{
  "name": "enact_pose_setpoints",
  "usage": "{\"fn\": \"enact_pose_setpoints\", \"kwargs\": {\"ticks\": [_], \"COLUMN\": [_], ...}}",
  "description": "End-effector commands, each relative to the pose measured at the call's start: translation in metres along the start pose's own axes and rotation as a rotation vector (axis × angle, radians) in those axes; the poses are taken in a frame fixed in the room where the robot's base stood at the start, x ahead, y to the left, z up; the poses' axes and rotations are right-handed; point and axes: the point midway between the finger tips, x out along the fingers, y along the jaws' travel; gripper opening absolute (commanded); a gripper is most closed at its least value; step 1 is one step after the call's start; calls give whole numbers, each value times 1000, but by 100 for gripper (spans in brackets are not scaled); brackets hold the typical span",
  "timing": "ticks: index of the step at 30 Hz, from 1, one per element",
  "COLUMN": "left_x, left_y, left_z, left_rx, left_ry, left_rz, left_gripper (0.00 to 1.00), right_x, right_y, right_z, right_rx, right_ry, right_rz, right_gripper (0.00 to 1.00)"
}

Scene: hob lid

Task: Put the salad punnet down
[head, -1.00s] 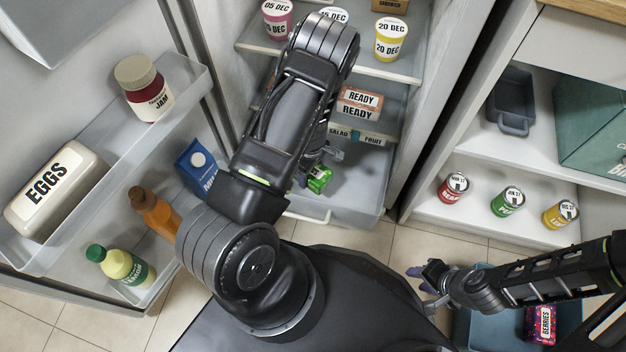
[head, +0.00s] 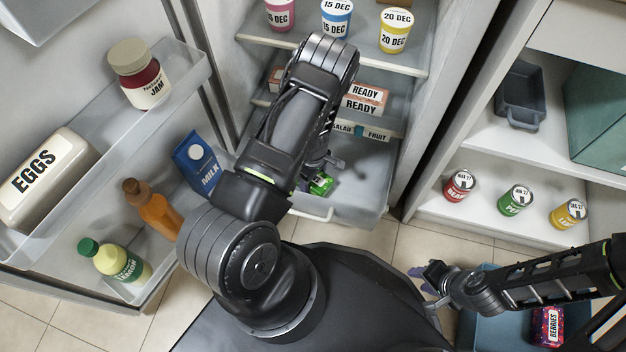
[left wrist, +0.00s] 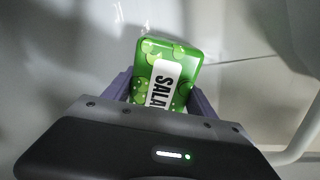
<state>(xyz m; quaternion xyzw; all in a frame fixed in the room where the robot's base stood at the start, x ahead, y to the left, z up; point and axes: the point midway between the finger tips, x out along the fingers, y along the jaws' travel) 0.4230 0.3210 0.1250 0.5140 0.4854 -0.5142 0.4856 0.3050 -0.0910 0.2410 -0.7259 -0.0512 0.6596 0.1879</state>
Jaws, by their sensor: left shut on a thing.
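The salad punnet (left wrist: 163,72) is green with a white label, and fills the space between the purple fingers of my left gripper (left wrist: 160,92) in the left wrist view. In the head view the punnet (head: 320,183) shows partly below my left arm, over the clear drawer at the fridge bottom (head: 352,185). My left gripper is shut on it; in the head view my arm hides most of this gripper. I cannot tell whether the punnet touches the drawer floor. My right gripper (head: 422,280) is at the lower right, near the blue bin; its finger gap is unclear.
Fridge shelves above hold dated tubs (head: 337,18) and ready-meal boxes (head: 363,98). The open door at left carries a milk carton (head: 197,163), bottles, jam and eggs. A blue bin (head: 480,325) with a berries punnet (head: 546,326) stands lower right. Cans sit on the right cabinet shelf.

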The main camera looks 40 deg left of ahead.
Motion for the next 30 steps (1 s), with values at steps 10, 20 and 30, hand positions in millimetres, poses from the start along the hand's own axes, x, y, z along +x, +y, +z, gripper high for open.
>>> {"fn": "enact_pose_setpoints", "kwargs": {"ticks": [10,20,30], "left_x": [1,1,-25], "left_y": [0,0,1], "left_z": [0,0,0], "left_rx": [-1,-1,-2], "left_ry": [0,0,0], "left_rz": [0,0,2], "left_gripper": [75,87,87], "right_x": [1,1,-13], "right_y": [0,0,-4], "right_z": [0,0,0], "right_rx": [0,0,-1], "right_ry": [1,1,-4], "right_rz": [0,0,0], "right_gripper": [36,36,36]}}
